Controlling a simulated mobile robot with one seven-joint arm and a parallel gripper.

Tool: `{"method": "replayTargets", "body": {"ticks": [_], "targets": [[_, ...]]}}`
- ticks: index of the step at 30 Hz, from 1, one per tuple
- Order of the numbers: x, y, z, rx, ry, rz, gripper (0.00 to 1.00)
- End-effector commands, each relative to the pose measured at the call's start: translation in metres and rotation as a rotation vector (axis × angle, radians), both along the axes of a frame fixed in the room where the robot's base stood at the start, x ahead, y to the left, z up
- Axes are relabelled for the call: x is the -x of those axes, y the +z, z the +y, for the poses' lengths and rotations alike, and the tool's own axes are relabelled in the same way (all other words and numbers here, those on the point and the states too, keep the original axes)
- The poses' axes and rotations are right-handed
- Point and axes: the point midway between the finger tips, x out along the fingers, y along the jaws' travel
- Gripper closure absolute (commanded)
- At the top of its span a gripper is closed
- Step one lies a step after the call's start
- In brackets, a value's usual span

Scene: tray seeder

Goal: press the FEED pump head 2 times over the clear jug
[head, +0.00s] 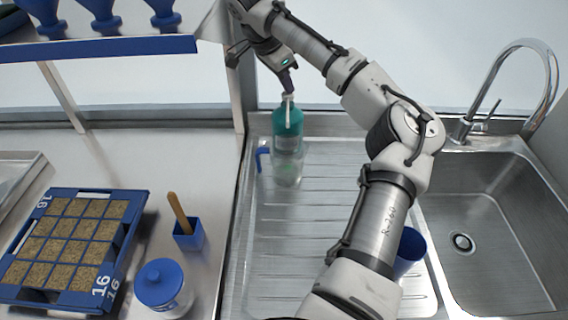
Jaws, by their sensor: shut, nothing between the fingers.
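A teal pump bottle (287,119) with a white pump head (288,98) stands upright on the ribbed steel drainboard. I cannot read a label on it. A clear jug (288,170) with a blue handle stands in front of the bottle and hides its lower part. The jug seems to hold a little pale green liquid, though this is hard to tell. My gripper (289,90) is shut and empty, pointing down at the top of the pump head. Whether it touches the head is unclear.
A sink (485,225) with a tall tap (520,85) is at the right. A blue cup (409,250) stands partly behind my arm. A seed tray (125,245), a small blue pot (189,235) and a lidded jar (162,288) are at the left, under a shelf (100,47).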

Motion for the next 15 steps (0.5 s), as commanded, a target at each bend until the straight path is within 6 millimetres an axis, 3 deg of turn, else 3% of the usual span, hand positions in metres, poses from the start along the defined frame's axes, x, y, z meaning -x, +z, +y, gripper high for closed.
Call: {"method": "replayTargets", "body": {"ticks": [15], "targets": [[0.001, 0.021, 0.0, 0.0, 0.0, 0.006, 1.0]]}}
